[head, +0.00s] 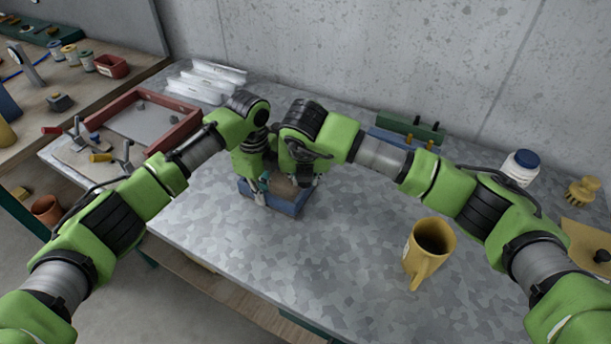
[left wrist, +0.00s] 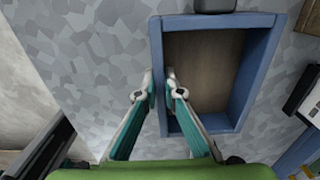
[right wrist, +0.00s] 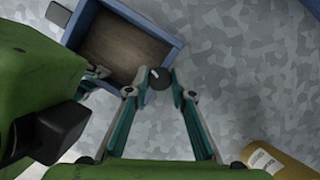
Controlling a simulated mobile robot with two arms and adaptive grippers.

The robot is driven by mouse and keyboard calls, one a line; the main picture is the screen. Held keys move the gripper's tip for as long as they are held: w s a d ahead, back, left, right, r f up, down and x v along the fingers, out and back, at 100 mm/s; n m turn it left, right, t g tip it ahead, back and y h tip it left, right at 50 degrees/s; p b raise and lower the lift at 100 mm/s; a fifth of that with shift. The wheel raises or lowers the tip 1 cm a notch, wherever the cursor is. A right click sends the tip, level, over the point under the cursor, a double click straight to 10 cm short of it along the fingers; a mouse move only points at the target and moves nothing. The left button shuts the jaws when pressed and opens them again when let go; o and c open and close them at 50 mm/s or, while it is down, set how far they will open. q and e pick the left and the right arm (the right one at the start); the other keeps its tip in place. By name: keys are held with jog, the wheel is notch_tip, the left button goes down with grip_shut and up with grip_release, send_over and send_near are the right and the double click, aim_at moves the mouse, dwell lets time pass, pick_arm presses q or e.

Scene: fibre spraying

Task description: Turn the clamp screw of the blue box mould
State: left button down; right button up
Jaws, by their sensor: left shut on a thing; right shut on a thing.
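The blue box mould (head: 290,205) stands on the grey speckled table, partly hidden by my arms in the head view. The left wrist view shows its open blue frame (left wrist: 250,70) with a brown floor inside. My left gripper (left wrist: 158,86) is shut on one side wall, a finger on each side. The right wrist view shows the mould (right wrist: 168,33) and the black round knob of the clamp screw (right wrist: 160,77) at its outer side. My right gripper (right wrist: 160,92) is shut on this knob, its fingertips on either side.
A yellow mug (head: 425,255) stands to the right on the table. A white jar with a blue lid (head: 519,167) is farther right. The table front is clear.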

jog(key=shift+m+h, duration=0.3)
jog(key=shift+m, duration=0.6)
jog(key=o, duration=1.1)
jog(key=shift+r, duration=0.3)
jog(key=s+a, duration=0.2)
jog(key=s, duration=1)
jog(key=shift+a+r, duration=0.25)
jog(key=shift+a, duration=0.15)
